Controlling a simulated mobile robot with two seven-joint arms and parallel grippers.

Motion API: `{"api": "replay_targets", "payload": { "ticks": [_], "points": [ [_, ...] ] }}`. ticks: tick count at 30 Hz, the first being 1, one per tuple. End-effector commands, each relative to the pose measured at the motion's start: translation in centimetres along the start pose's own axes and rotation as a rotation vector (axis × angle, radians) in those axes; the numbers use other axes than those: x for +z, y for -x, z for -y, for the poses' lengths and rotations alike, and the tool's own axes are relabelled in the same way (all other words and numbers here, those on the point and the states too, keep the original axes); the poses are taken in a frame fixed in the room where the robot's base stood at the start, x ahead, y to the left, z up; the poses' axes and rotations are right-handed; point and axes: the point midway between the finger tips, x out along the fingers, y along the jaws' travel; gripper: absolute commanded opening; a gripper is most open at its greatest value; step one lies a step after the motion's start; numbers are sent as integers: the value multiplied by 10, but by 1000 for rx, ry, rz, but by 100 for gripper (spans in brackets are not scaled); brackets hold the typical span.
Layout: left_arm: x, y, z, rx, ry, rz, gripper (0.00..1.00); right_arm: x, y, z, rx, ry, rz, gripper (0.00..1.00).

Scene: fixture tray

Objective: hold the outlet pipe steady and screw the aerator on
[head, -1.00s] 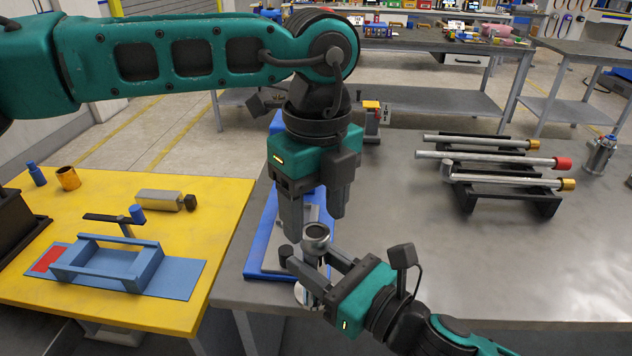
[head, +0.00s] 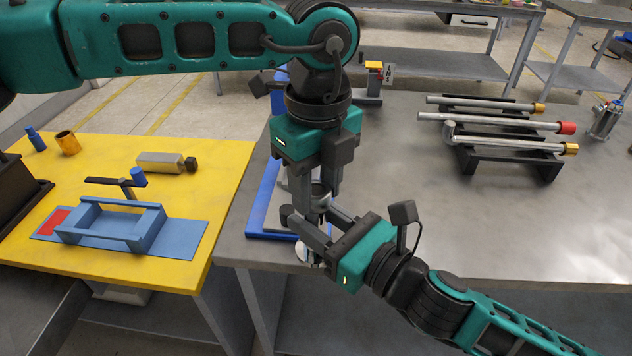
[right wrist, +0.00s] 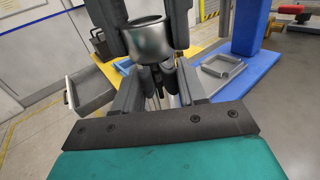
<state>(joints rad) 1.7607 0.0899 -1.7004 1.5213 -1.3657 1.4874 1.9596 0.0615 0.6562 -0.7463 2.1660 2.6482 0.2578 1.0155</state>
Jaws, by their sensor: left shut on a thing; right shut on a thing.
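A silver cup-shaped part (head: 320,188), which looks like the aerator, sits between the fingers of my left gripper (head: 314,200). It shows clearly in the right wrist view (right wrist: 147,40), flanked by the dark left fingers. The left gripper points straight down and is shut on it. My right gripper (head: 312,226) comes in from the lower right, just below the cup. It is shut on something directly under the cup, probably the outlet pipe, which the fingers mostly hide. I cannot tell whether cup and pipe are threaded together.
A blue fixture board (head: 262,200) stands behind the grippers at the grey table's left edge. A black rack (head: 505,165) with several capped pipes is at right. A yellow table (head: 215,150) at left carries a blue frame (head: 110,228). The grey table's middle is clear.

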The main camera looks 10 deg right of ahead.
Motion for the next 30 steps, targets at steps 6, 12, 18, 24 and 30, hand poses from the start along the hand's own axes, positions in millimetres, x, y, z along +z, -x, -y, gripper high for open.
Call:
{"api": "replay_targets", "payload": {
  "ticks": [6, 12, 18, 24, 30],
  "points": [
    [0, 0, 0, 0, 0, 0, 4, 2, 0, 0, 1, 0, 3, 0],
    [0, 0, 0, 0, -77, 0, 3, 2, 0, 0, 1, 0, 3, 0],
    [0, 0, 0, -1, -421, -2, 3, 2, 0, 0, 1, 0, 3, 0],
    [0, 0, 0, -2, -811, -2, 3, 2, 0, 0, 1, 0, 3, 0],
    [0, -1, 0, -1, -1199, -2, 3, 2, 0, 0, 1, 0, 4, 0]
  ]
}}
